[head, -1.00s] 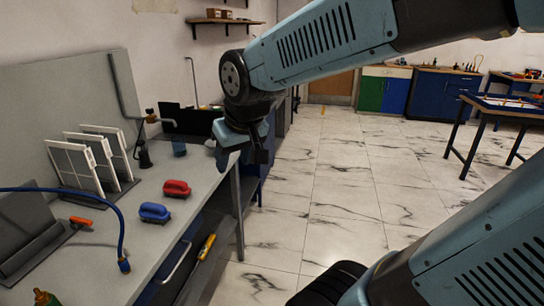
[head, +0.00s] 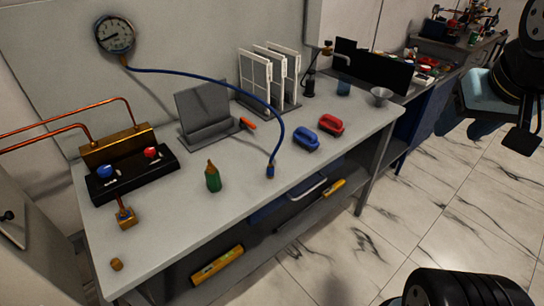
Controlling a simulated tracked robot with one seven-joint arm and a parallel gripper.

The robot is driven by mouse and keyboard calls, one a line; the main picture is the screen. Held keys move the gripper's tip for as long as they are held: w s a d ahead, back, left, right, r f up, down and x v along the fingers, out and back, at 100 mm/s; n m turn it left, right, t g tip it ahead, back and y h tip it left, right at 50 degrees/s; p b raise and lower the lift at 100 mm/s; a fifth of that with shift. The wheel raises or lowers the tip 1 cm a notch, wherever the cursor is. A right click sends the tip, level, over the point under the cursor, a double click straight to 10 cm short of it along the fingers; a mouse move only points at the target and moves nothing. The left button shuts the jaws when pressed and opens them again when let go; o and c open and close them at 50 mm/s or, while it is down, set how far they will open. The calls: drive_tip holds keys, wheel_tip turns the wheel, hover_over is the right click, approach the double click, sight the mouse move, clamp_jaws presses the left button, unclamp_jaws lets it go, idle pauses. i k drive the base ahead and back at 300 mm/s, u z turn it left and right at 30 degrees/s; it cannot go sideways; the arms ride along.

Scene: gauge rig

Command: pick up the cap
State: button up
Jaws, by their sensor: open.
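A small brass cap (head: 116,264) stands on the grey workbench (head: 215,232) near its front left corner. Nothing touches it. My gripper (head: 503,133) is at the right edge of the head view, partly cut off by the frame. It is open, with nothing seen between its fingers. It is over the floor side, far to the right of the cap and clear of the bench.
A brass fitting (head: 126,217) on a copper pipe and a black valve block (head: 130,175) stand behind the cap. A green bottle (head: 213,177) and blue hose (head: 255,97) are to its right. Bare bench top lies between the cap and the bottle.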

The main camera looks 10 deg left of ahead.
sight(116, 264)
drive_tip(key=z, duration=0.75)
drive_tip(key=i, duration=0.15)
drive_tip(key=u, duration=3)
drive_tip(key=k, duration=0.8)
drive_tip(key=u, duration=0.25)
drive_tip(key=i, duration=0.8)
drive_tip(key=z, duration=0.1)
